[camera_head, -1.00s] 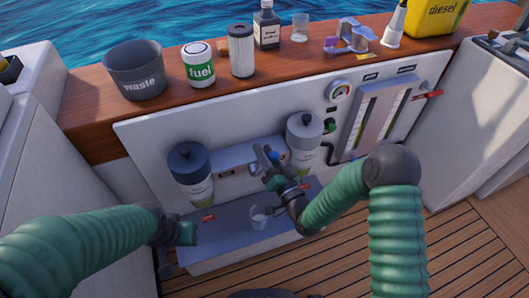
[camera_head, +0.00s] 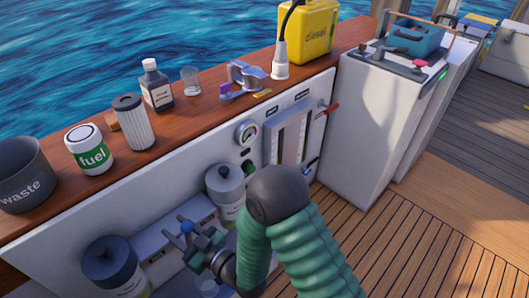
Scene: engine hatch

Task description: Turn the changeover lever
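Two dark-capped filter canisters, the left one (camera_head: 110,262) and the right one (camera_head: 226,183), are mounted on the white engine panel. Between them a blue knob (camera_head: 186,227), which looks like the end of the changeover lever, shows at my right gripper (camera_head: 192,234). The gripper's dark fingers are around or right beside the knob; I cannot tell if they are closed on it. The lever's shaft is mostly hidden by the gripper. My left gripper is out of view.
The wooden ledge holds a waste bin (camera_head: 22,175), fuel can (camera_head: 89,149), filter element (camera_head: 132,122), dark bottle (camera_head: 157,84), glass (camera_head: 190,80) and yellow diesel canister (camera_head: 307,32). A gauge (camera_head: 247,133) and red-handled valve (camera_head: 327,110) are on the panel. Deck is clear at lower right.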

